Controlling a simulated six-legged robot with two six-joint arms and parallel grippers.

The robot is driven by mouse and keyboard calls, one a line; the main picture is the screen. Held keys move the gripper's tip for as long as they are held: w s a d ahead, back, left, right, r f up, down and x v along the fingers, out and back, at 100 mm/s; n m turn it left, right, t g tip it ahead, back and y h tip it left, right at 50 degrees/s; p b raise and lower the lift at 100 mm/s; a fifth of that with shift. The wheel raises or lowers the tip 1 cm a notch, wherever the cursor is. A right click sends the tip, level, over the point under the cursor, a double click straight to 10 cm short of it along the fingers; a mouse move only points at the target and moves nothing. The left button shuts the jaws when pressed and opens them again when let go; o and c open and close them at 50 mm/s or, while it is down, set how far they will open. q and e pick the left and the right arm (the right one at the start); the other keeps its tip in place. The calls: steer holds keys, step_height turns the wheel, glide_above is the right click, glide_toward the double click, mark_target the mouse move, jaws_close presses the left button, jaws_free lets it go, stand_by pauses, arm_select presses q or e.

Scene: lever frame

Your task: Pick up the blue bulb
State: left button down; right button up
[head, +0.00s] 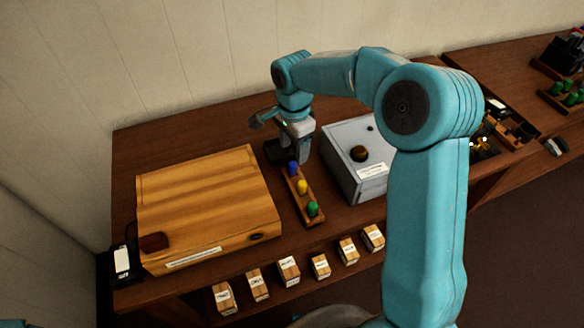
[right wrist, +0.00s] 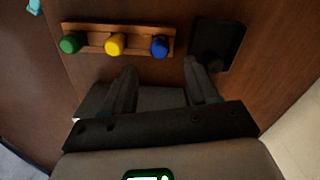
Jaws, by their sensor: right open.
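The blue bulb (head: 293,168) stands at the far end of a narrow wooden rack (head: 308,193), with a yellow bulb (head: 302,187) and a green bulb (head: 313,208) in the same row. My right gripper (head: 289,153) is at the far end of the rack, close to the blue bulb. In the right wrist view, my right gripper (right wrist: 160,70) is open and empty. The blue bulb (right wrist: 159,46) lies just beyond its fingertips, roughly centred between them and not gripped. My left gripper is out of view.
A large wooden box (head: 205,205) stands left of the rack, and a grey box with a dark knob (head: 358,153) stands right. Several labelled wooden blocks (head: 289,268) line the front. A black square piece (right wrist: 230,40) lies beside the rack's blue end.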

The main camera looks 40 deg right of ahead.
mark_target(292, 164)
steer(key=f+p, duration=0.1)
steer(key=f, duration=0.6)
steer(key=shift+a, duration=0.2)
jaws_close()
